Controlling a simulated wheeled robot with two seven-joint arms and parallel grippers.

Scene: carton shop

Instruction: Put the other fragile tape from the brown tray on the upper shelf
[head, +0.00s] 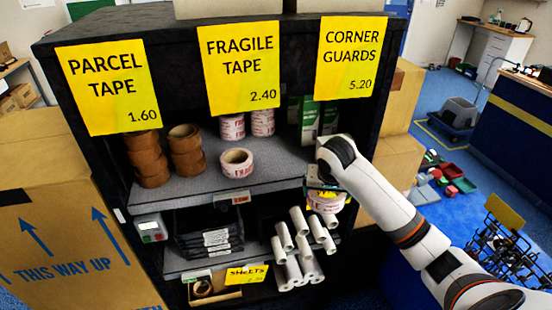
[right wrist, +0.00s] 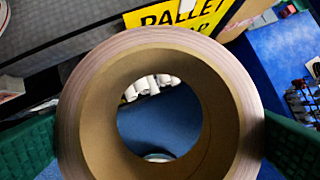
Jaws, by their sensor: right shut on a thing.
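My right gripper (head: 325,188) is shut on a white-and-red fragile tape roll (head: 326,203). It holds the roll in front of the shelf unit's right side, beside the upper shelf (head: 190,190) and a little below its edge. In the right wrist view the held roll (right wrist: 85,90) fills the middle, its brown core facing the camera, between green fingers. Another fragile tape roll (head: 237,163) lies flat on the upper shelf near the front. Fragile tape stacks (head: 232,128) stand behind it. I cannot make out the brown tray for certain. My left gripper is not in view.
Brown parcel tape stacks (head: 153,170) stand left on the upper shelf; green-and-white boxes (head: 309,120) stand right. The shelf between the loose roll and those boxes looks clear. White tubes (head: 300,245) stick out below. A large carton (head: 60,240) stands left.

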